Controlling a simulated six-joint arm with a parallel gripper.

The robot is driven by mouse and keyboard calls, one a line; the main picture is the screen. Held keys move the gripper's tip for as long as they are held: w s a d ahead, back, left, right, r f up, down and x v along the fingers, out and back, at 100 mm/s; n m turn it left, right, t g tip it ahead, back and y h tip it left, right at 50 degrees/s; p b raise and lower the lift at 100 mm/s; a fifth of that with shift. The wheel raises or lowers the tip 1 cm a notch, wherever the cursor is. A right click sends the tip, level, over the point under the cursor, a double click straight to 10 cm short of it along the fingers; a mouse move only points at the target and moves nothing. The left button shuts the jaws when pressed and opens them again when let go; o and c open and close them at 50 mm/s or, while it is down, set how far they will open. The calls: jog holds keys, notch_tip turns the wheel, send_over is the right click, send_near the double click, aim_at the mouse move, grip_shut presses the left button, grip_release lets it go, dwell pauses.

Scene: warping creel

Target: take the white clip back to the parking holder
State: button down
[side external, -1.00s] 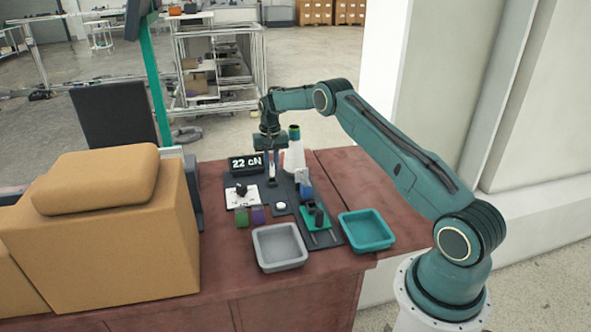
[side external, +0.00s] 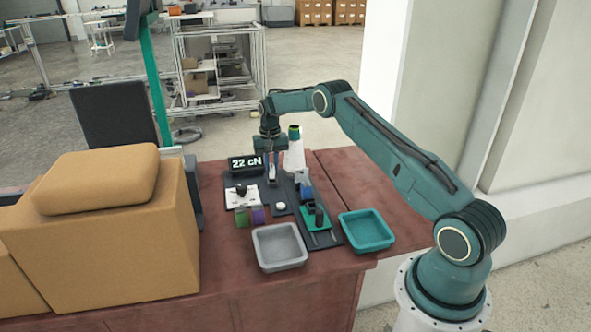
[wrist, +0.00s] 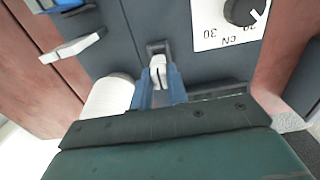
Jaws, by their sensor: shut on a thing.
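My gripper (wrist: 158,88) points down with its blue fingers shut on the white clip (wrist: 158,68). In the wrist view the clip's pale end shows between the fingertips. A small dark bracket (wrist: 155,46), which looks like the parking holder, stands on the dark board right by the clip. Whether the clip sits in it or only overlaps it in the picture, I cannot tell. In the side view my gripper (side external: 272,172) is low over the far part of the board, just right of the display. The clip is too small to make out there.
The display (side external: 245,162) reads 22 cN. A white cone (side external: 294,155) stands close right of my gripper. A knob on a white card (side external: 241,196) and a blue-and-white device (side external: 305,190) are nearer. Grey (side external: 279,247) and teal (side external: 367,230) trays lie in front.

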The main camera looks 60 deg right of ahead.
jog(key=shift+f, duration=1.25)
dwell(1.5)
jog(key=c, duration=1.1)
grip_release()
jog(key=shift+o, duration=0.2)
jog(key=shift+r, duration=3.5)
jog(key=shift+r, duration=0.15)
notch_tip(320, 180, up, 14)
jog(key=shift+f, duration=0.25)
jog(key=shift+r, duration=0.1)
